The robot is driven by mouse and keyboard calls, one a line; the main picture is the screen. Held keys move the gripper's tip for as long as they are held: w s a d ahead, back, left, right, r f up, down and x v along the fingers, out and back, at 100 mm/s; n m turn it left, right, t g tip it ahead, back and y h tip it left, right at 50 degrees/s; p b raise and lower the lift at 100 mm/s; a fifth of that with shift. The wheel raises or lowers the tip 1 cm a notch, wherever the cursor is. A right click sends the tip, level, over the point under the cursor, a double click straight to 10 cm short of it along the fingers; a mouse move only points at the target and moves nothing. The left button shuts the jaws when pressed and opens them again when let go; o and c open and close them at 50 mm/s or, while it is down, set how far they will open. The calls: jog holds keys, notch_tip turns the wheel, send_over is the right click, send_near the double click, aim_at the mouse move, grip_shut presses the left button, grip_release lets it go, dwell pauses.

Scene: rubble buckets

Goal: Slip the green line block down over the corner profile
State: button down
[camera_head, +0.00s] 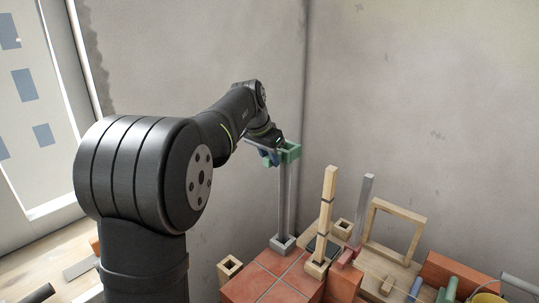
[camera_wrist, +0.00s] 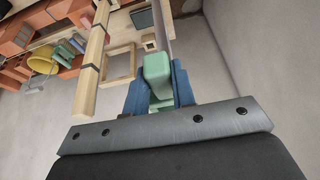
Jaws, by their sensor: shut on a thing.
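The green line block (camera_head: 291,151) is held at the top end of the corner profile (camera_head: 287,205), a tall grey metal upright near the wall corner. The profile stands upright in a grey foot (camera_head: 283,243) on red tiles. My gripper (camera_head: 270,156) is shut on the green block, coming from its left. In the wrist view, the block (camera_wrist: 158,75) sits between my gripper's blue fingers (camera_wrist: 160,90), and part of the profile (camera_wrist: 162,25) shows beyond it. I cannot tell whether the block's opening is around the profile's tip or just above it.
A wooden post (camera_head: 326,220) with dark bands and a grey post (camera_head: 361,212) stand right of the profile. A wooden frame (camera_head: 420,232) is farther right. A yellow bucket (camera_head: 485,298) and several red bricks are at lower right. Bare wall lies behind.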

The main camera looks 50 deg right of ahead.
jog(key=shift+f, duration=0.35)
dwell(0.3)
jog(key=shift+f, duration=1.85)
jog(key=shift+f, duration=0.15)
jog(key=shift+f, duration=1.85)
jog(key=shift+f, duration=0.15)
jog(key=shift+f, duration=1.85)
jog(key=shift+f, duration=0.15)
jog(key=shift+f, duration=1.9)
